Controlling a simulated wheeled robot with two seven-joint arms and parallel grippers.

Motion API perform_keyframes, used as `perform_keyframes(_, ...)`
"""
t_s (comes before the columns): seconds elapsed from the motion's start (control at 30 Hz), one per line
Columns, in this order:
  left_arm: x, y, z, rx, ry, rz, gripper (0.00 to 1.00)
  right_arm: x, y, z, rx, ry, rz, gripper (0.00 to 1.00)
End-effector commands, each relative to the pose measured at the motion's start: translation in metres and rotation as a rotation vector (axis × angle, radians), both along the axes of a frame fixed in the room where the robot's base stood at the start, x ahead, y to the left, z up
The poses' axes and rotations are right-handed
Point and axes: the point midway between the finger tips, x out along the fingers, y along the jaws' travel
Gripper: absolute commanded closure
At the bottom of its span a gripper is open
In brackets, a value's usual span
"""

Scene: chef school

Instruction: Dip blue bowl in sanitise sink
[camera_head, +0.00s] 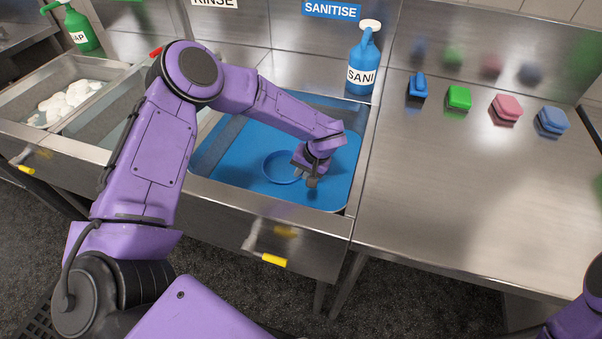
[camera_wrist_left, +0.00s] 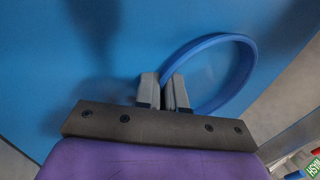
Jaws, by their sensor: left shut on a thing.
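The blue bowl (camera_head: 280,168) is in the sanitise sink (camera_head: 230,165), whose inside shows blue. My left gripper (camera_head: 311,182) reaches down into the sink at the bowl's right side and is shut on the bowl's rim. In the left wrist view the gripper's fingers (camera_wrist_left: 163,92) pinch the rim of the bowl (camera_wrist_left: 240,75), which shows as a blue ring. How deep the bowl sits in the blue liquid is hard to tell. The fingers of my right gripper do not show; only part of my right arm is at the lower right edge.
A blue SANI bottle (camera_head: 362,68) stands behind the sink's right corner. Several sponges, among them a green one (camera_head: 459,97) and a pink one (camera_head: 507,107), lie on the steel counter (camera_head: 470,190) at right. The counter's front is clear. A soapy sink (camera_head: 65,100) is at far left.

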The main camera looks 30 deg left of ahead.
Motion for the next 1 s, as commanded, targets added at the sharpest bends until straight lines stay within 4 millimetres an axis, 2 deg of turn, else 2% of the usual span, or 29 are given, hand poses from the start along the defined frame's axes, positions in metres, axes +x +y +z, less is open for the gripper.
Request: perform_keyframes(1.0,0.000,0.000,-0.031,0.000,0.000,0.000,1.00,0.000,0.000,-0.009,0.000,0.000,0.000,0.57)
